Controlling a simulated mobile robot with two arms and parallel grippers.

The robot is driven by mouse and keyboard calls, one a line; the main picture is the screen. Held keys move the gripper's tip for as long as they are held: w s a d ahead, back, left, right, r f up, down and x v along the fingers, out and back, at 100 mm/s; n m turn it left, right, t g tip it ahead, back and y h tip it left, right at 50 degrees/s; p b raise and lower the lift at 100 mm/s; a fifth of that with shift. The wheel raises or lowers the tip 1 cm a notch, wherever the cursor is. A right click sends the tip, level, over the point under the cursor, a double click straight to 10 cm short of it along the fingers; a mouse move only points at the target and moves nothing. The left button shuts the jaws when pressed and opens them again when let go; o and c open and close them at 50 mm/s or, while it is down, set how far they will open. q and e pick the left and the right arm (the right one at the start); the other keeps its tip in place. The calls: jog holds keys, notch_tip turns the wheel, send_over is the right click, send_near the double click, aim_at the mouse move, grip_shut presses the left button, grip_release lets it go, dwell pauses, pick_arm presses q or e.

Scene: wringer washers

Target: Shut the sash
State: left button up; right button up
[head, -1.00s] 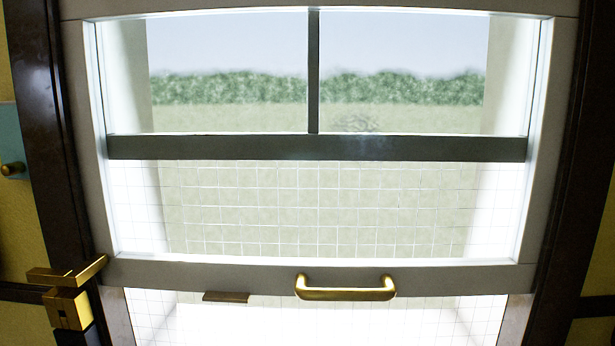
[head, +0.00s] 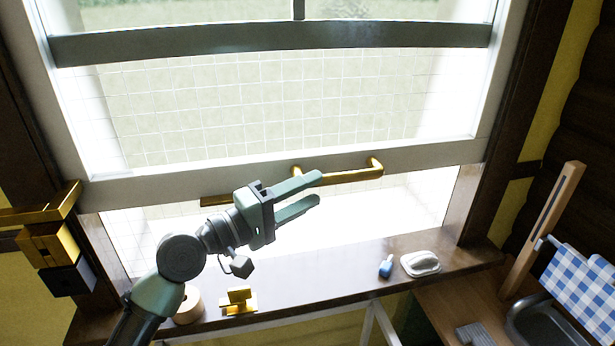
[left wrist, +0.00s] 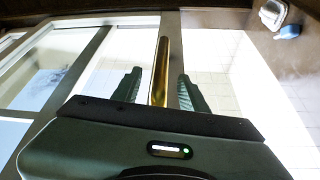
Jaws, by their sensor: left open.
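The window sash (head: 235,166) is a pale frame with its bottom rail raised, leaving a bright gap above the sill (head: 330,272). A brass bar handle (head: 352,176) is on the bottom rail. My left gripper (head: 319,189) is open and empty in front of the rail, its upper finger overlapping the left part of the handle in the head view. In the left wrist view the handle (left wrist: 161,70) shows between the two spread fingers; I cannot tell whether they touch it. My right gripper is not in view.
A brass latch-like piece (head: 48,238) juts out at the left jamb. On the sill are a wooden roll (head: 188,306), a small brass fitting (head: 238,301), a blue bottle (head: 386,266) and a white dish (head: 421,263). A sink (head: 545,322) and a checked towel (head: 583,283) are at right.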

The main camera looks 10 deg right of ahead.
aim_at(340, 179)
pick_arm(q)
jog(key=p+x, duration=0.2)
jog(key=x, duration=0.4)
jog(key=shift+s+d, duration=0.1)
jog(key=shift+d, duration=0.3)
jog(key=shift+w+d+f, duration=0.1)
jog(key=shift+w+d, duration=0.3)
jog(key=shift+d, duration=0.1)
grip_shut()
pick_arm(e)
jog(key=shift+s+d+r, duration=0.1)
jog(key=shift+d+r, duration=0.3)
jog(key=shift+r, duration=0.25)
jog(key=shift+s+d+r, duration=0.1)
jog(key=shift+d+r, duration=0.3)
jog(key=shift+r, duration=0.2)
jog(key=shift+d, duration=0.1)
pick_arm(q)
jog(key=shift+f, duration=0.1)
